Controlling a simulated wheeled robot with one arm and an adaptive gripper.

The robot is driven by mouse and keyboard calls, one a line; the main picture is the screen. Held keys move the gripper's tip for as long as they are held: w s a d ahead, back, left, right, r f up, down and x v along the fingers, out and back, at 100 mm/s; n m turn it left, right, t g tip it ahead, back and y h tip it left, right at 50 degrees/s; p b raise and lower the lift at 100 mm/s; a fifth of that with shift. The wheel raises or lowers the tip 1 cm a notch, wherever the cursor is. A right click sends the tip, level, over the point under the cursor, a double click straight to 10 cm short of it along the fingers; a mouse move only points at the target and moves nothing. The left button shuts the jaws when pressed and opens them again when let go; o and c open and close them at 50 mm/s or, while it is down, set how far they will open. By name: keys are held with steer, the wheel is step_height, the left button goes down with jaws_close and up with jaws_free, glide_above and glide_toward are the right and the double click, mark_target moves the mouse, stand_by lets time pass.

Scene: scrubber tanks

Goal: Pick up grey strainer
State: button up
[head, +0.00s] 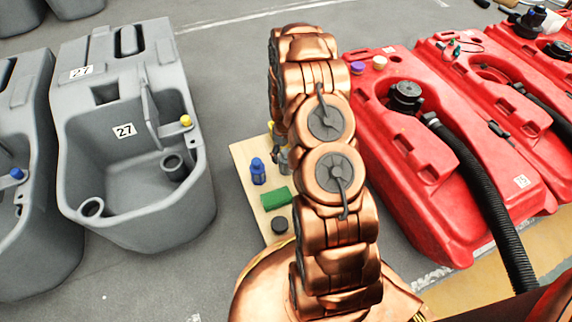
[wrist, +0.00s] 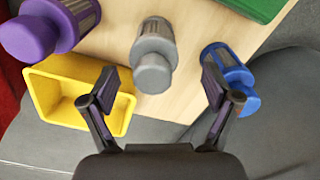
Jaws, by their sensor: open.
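The grey strainer (wrist: 155,55) stands on the wooden board (wrist: 185,105) in the wrist view, with a mesh body and a grey knob end toward me. My gripper (wrist: 162,85) is open, its two fingers apart on either side of the strainer's near end; I cannot tell the height gap. The left finger is over a yellow tray (wrist: 65,88) and the right finger is close to a blue strainer (wrist: 232,75). In the head view, my arm hides most of the grey strainer and all of the gripper.
A purple strainer (wrist: 45,30) lies left of the grey one. A green block (head: 276,198) and a dark round cap (head: 280,224) are on the board. A grey tank (head: 130,130) numbered 27 stands left, and red tanks (head: 430,160) with black hoses stand right.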

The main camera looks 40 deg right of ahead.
steer(key=f+b, duration=0.1)
steer(key=f, duration=0.2)
steer(key=f+b, duration=0.1)
steer(key=f, duration=0.1)
steer(key=shift+d+f+b, duration=0.35)
steer(key=shift+r, duration=0.1)
steer(key=c, duration=1.2)
steer(key=shift+c, duration=0.2)
